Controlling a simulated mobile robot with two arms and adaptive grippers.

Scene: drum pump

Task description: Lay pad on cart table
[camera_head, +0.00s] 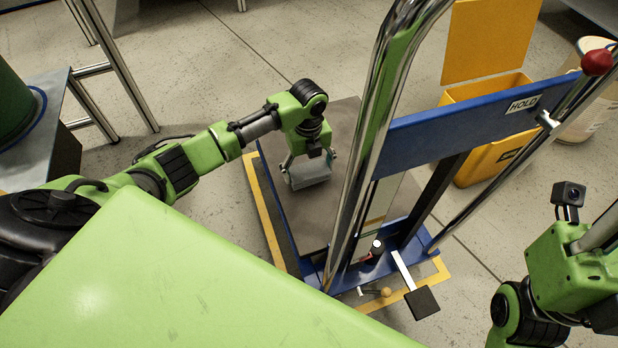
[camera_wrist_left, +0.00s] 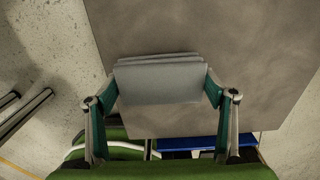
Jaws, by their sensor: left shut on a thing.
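The pad (camera_head: 309,172) is a small grey folded block with layered edges. My left gripper (camera_head: 308,166) is shut on it, over the cart table (camera_head: 318,222), a flat grey-brown top. In the left wrist view the pad (camera_wrist_left: 158,82) sits between the two fingertips of the left gripper (camera_wrist_left: 160,88), with the table top (camera_wrist_left: 215,50) beneath. I cannot tell whether the pad touches the table or is just above it. My right arm shows at the right edge of the head view; its fingers are out of view.
The cart's chrome handle post (camera_head: 372,130) and blue crossbar (camera_head: 460,115) marked HOLD rise right of the table. A yellow bin (camera_head: 490,155) stands behind. A metal stand with a green drum (camera_head: 15,120) is at left. Part of the table top around the pad is bare.

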